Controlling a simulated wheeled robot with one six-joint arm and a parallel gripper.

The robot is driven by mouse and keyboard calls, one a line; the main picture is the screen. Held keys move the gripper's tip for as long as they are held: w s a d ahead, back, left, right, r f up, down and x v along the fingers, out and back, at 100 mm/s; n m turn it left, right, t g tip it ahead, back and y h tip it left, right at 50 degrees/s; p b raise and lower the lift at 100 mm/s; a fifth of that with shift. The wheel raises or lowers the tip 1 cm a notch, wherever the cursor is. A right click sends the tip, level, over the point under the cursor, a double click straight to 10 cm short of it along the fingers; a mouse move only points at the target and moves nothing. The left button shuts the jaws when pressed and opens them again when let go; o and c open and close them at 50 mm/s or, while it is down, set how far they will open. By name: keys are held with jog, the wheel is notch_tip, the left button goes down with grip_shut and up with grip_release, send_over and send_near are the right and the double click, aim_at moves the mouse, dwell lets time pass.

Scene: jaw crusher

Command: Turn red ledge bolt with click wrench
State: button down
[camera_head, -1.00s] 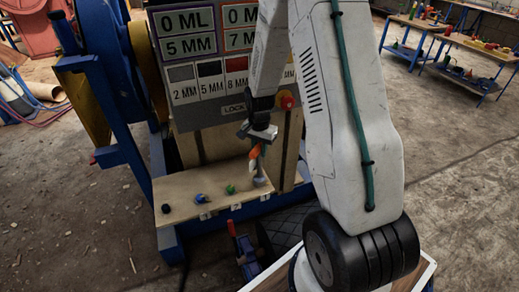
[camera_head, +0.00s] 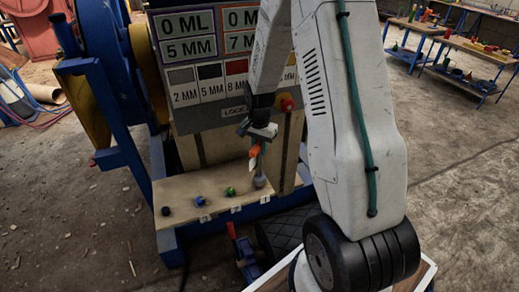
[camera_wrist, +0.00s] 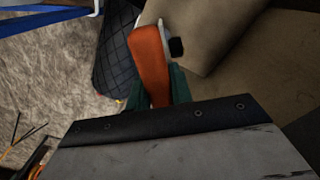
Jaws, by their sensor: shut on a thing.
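My gripper (camera_head: 256,143) is above the right end of a wooden ledge (camera_head: 184,187). It is shut on the click wrench (camera_head: 254,152), whose orange handle also shows in the wrist view (camera_wrist: 150,58), between my green fingertips (camera_wrist: 168,90). The wrench hangs steeply, with its lower end close to a grey rounded piece (camera_head: 259,181) at the ledge's right end. I cannot tell whether they touch. Black (camera_head: 165,210), blue (camera_head: 199,200) and green (camera_head: 229,191) bolts stand in a row to the left. No red ledge bolt can be made out; the wrench may hide it.
A panel (camera_head: 212,66) with size labels stands behind the ledge, with a red knob (camera_head: 287,104) at its right. Blue machine framing (camera_head: 125,165) is at left. A dark tyre (camera_head: 285,229) lies below the ledge. Tool tables (camera_head: 470,62) stand far right.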

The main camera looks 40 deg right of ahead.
jog(key=shift+r, duration=1.05)
dwell(2.5)
